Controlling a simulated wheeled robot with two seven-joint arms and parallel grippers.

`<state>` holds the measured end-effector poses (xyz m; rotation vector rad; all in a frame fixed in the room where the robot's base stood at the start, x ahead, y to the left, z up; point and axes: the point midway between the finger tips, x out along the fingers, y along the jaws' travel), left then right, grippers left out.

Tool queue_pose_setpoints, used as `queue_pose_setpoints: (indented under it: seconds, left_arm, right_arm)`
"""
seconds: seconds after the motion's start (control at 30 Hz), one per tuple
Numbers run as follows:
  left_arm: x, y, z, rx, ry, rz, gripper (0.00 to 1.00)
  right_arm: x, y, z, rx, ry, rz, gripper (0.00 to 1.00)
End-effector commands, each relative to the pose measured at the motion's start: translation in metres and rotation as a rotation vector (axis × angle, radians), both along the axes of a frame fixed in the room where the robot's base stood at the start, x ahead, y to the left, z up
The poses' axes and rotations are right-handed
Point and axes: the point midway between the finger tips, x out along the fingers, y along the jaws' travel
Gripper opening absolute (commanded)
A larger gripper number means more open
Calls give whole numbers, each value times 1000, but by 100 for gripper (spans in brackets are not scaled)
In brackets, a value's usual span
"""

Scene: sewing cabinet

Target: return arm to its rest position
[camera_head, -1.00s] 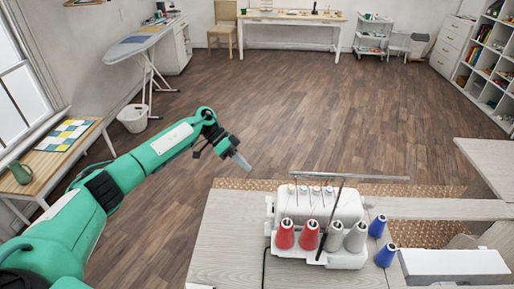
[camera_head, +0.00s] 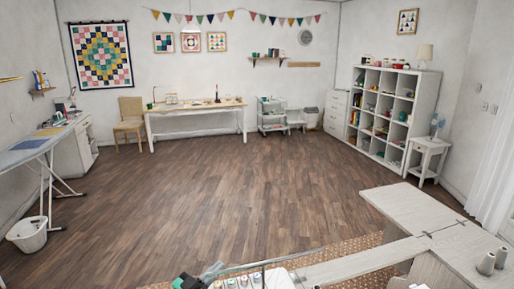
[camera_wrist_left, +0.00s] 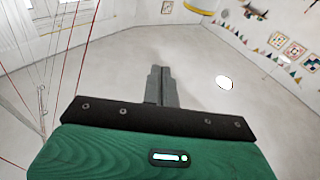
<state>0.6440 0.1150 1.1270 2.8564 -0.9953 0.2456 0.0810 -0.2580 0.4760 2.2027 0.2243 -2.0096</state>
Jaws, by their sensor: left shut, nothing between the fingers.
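My left gripper (camera_head: 213,268) shows at the bottom edge of the head view, beside the top of the white serger (camera_head: 262,281). Only its grey fingers and a bit of green and black wrist show there. In the left wrist view the gripper (camera_wrist_left: 160,72) has its fingers together with nothing between them, pointing up at the ceiling. Thin red and pale threads run close by on the left of the wrist view. I cannot tell whether they touch the gripper. My right gripper is not in view.
A grey-topped table (camera_head: 424,215) fills the lower right, with grey thread cones (camera_head: 487,263) on it. An ironing board (camera_head: 28,150) and white basket (camera_head: 27,235) stand left. A cube shelf (camera_head: 382,115) stands at the far right. The wooden floor between is clear.

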Motion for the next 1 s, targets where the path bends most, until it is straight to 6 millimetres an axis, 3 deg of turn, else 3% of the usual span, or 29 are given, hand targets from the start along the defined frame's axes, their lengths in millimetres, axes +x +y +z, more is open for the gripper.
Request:
queue_pose_setpoints:
  seconds: [0.27, 0.37, 0.5, 0.7, 1.0]
  left_arm:
    - [-52, 51, -42, 42, 240, 434, 0]
    - [-82, 70, -65, 105, 383, 542, 0]
    - [-138, 93, -99, 222, 612, 631, 0]
    - [-227, 110, -132, 404, 921, 625, 0]
    - [-318, 115, -145, 577, 1189, 504, 0]
  right_arm:
    - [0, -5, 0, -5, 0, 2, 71]
    - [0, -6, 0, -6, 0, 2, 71]
    - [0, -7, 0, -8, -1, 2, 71]
    - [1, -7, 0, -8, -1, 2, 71]
    - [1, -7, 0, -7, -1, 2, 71]
